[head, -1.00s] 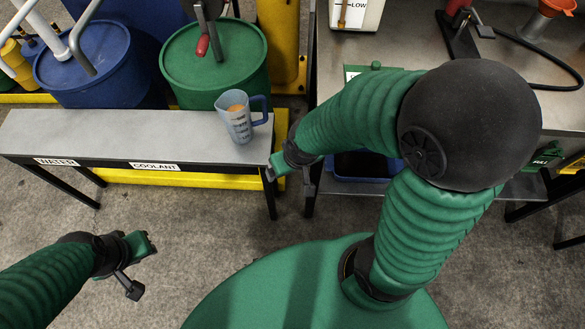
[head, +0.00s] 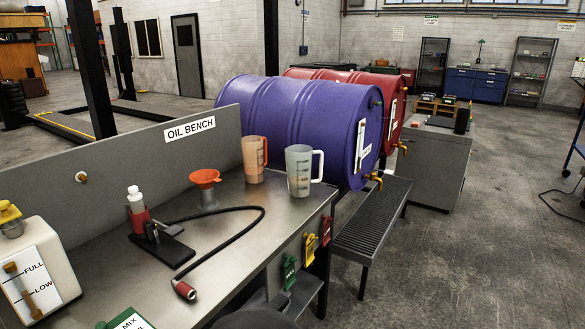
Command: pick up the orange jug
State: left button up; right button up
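The orange jug (head: 253,160) stands upright on the far part of the oil bench's metal top (head: 225,225). It is translucent, with dark measuring marks and a handle on its right side. A pale grey-white jug (head: 298,172) with marks and a right-hand handle stands close to its right, nearer the bench end. Neither of my grippers is in view, so their state does not show.
An orange funnel (head: 205,178) stands left of the jug. A black hose (head: 245,235) curves across the bench, and a red-and-white bottle (head: 138,208) stands behind it. A purple drum (head: 290,115) lies behind the jugs. A white container (head: 35,270) is at the left.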

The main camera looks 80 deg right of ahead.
aim_at(254, 148)
jog(key=z, duration=2.35)
